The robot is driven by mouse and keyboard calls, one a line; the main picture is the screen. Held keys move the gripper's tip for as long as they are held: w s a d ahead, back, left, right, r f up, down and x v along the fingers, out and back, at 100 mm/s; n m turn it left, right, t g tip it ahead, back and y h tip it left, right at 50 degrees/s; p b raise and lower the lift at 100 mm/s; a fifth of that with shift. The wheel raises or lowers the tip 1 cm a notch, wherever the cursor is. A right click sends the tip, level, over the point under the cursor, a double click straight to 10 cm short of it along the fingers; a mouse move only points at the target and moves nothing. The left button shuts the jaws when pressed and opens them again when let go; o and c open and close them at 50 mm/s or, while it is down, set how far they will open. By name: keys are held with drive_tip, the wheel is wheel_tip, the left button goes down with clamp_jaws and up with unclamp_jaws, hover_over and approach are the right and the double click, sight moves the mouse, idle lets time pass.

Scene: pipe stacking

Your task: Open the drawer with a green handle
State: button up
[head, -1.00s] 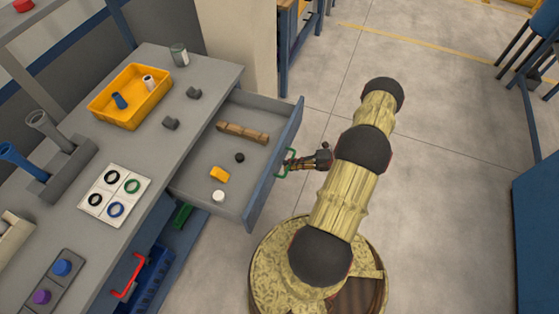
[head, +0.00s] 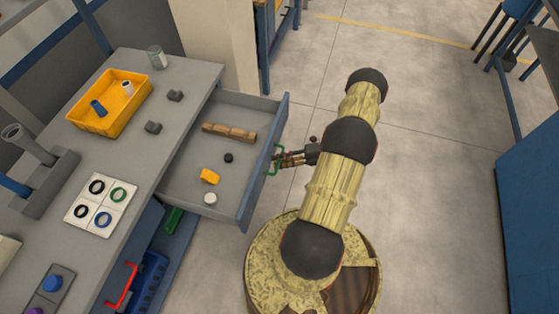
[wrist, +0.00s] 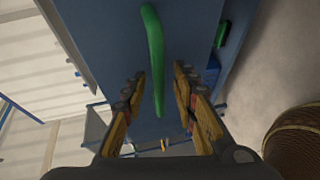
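The drawer (head: 182,176) with the green handle (head: 273,159) is pulled well out of the grey workbench, and its inside shows. My gripper (head: 280,158) is at the handle, in front of the blue drawer front (head: 262,172). In the wrist view the green handle (wrist: 154,55) runs between and ahead of the two fingers (wrist: 158,90). The fingers are apart, with a gap on each side of the handle. They do not appear to touch it.
The drawer holds a wooden block (head: 229,132), a yellow piece (head: 210,176) and small round pieces. A red-handled drawer (head: 121,287) is lower left. The bench bears a yellow bin (head: 134,111) and a ring card (head: 80,212). Floor (head: 430,190) to the right is clear.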

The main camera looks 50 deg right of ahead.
drive_tip(key=v, duration=1.2)
drive_tip(key=shift+r, duration=0.15)
idle(0.4)
